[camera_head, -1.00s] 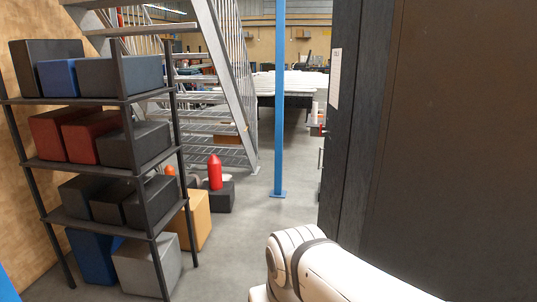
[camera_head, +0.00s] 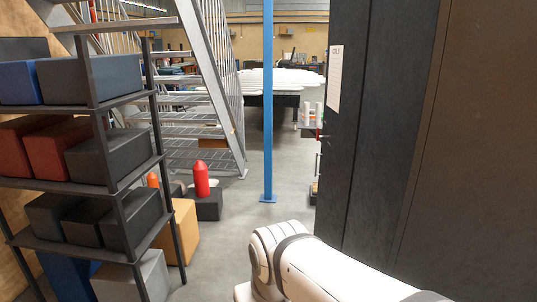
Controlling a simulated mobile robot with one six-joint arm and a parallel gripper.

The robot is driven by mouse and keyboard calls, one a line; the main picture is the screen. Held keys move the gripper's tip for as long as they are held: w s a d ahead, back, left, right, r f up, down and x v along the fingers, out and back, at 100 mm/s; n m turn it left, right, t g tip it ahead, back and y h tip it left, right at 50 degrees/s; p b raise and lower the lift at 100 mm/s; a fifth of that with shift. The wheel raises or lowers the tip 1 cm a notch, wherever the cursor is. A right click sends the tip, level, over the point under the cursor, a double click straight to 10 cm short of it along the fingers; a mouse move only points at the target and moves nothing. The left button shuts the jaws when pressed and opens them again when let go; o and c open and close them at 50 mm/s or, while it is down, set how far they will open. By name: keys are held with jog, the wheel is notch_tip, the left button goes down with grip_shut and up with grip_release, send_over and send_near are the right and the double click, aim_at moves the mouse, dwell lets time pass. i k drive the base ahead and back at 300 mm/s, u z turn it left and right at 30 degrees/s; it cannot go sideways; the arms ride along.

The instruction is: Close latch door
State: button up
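A tall dark door or panel (camera_head: 352,140) stands on the right, seen at a steep angle, with a white paper sheet (camera_head: 335,80) on it. I cannot tell whether this is the latch door, and no latch shows clearly. A brown panel (camera_head: 480,150) adjoins it at the far right. My white arm (camera_head: 310,265) reaches in at the bottom right, in front of the dark panel. My gripper is not in view.
A black shelf rack (camera_head: 115,187) with several boxes stands close on the left. A metal staircase (camera_head: 215,75) and a blue post (camera_head: 268,110) stand ahead. A red cone-topped object (camera_head: 201,180) sits on a dark block. The grey floor (camera_head: 230,225) between rack and panel is clear.

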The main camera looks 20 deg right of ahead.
aim_at(349, 22)
jog(key=u, duration=0.05)
jog(key=i, duration=3.05)
jog(key=z, duration=2.85)
jog(key=i, duration=0.5)
jog(key=u, duration=0.1)
